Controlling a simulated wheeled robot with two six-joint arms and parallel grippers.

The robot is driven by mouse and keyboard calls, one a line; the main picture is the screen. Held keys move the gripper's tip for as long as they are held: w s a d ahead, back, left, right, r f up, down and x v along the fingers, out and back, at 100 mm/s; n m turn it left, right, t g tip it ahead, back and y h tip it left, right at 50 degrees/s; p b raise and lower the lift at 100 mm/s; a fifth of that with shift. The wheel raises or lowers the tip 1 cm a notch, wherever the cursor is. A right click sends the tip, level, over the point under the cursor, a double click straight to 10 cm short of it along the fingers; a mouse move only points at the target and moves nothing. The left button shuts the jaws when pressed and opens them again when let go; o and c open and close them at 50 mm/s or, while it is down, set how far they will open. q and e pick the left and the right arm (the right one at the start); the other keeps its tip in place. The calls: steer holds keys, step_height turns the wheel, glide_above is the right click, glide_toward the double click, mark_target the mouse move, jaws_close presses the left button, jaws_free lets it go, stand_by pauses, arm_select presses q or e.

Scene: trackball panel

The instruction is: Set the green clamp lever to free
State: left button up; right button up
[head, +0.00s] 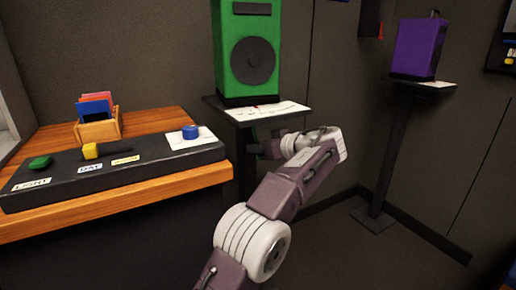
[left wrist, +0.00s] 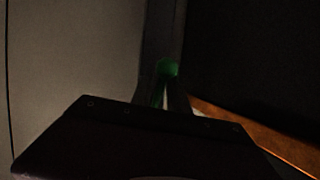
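The green clamp lever (left wrist: 168,68) shows as a small dim green piece at my fingertips in the left wrist view. In the head view a sliver of green (head: 254,134) shows on the dark post under the green speaker, partly hidden by my gripper. My left gripper (head: 263,148) is at that post, just below the speaker's shelf. In the left wrist view its two dark fingers (left wrist: 170,88) stand close together with a narrow gap, the green piece at their tips. It is too dark to tell whether they grip it. My right gripper is out of view.
The green speaker (head: 246,55) stands on a shelf (head: 262,112) directly above my gripper. A wooden desk (head: 150,192) with a black control panel (head: 120,168) is at left. A purple speaker (head: 416,48) on a stand is at back right. Floor between the stands is clear.

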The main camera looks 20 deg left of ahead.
arm_select(q)
steer(key=shift+o, duration=0.3)
steer(key=shift+d, duration=0.1)
steer(key=p+v, duration=0.3)
steer(key=v, duration=0.6)
steer(key=shift+p, duration=0.35)
steer(key=shift+s+f, duration=0.1)
